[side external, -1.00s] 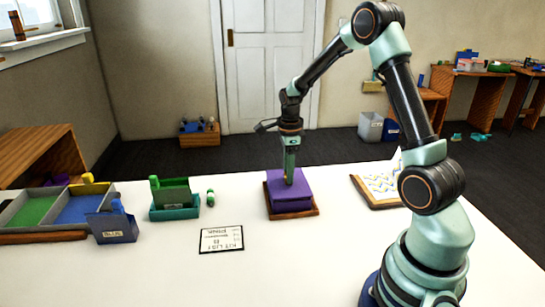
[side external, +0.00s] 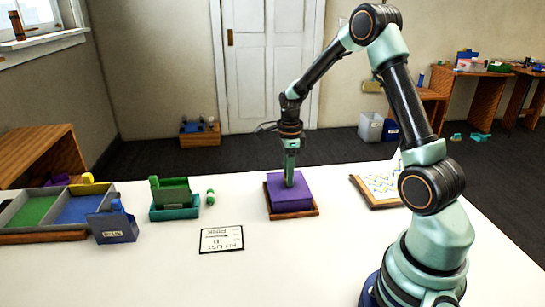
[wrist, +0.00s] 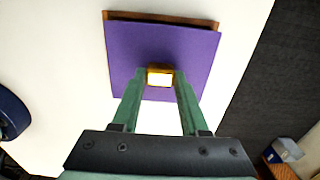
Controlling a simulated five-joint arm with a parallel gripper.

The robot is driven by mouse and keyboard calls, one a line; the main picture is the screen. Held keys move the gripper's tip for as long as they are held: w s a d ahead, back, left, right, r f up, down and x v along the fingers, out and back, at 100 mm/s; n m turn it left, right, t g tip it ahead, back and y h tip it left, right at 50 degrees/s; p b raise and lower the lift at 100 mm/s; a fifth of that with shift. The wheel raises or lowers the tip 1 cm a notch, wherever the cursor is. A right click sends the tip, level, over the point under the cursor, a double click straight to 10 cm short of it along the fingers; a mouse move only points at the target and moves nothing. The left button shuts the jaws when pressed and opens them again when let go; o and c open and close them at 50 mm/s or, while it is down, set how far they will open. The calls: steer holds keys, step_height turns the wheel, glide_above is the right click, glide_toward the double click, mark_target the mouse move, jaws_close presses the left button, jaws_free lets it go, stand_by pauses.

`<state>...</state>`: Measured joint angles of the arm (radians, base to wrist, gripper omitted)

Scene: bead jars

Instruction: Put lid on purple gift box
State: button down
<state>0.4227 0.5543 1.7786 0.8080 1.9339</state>
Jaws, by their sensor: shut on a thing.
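The purple gift box (side external: 292,203) stands on a small wooden board (side external: 296,215) in the middle of the white table. The purple lid (wrist: 130,48) is square and lies over the top of the box. In the side view lid and box look like one purple block, with no clear gap. My gripper (side external: 289,183) points straight down above it. In the wrist view my gripper (wrist: 160,73) has its green fingers on both sides of a gold knob with a pale top (wrist: 160,79) on the lid. The box itself is hidden under the lid there.
A kit list card (side external: 222,239) lies left of the board. A teal tray with a green panel (side external: 174,205), small green beads (side external: 210,197) and a blue bin (side external: 112,228) stand farther left. A patterned board (side external: 378,187) lies to the right.

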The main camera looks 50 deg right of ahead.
steer(key=shift+f, duration=0.15)
steer(key=shift+c, duration=1.7)
jaws_free()
step_height(320, 180, up, 12)
steer(key=s+a+r+n+t, duration=0.2)
steer(key=s+a+n, duration=0.3)
steer(key=a+n, duration=0.4)
steer(key=s+a+r+n+t, duration=0.3)
steer(key=a+n, duration=0.5)
steer(key=n, duration=1)
steer(key=s+r, duration=0.1)
steer(key=s, duration=0.1)
steer(key=shift+s+a+r+t, duration=0.3)
steer(key=shift+s+a+r, duration=0.05)
steer(key=shift+s, duration=0.05)
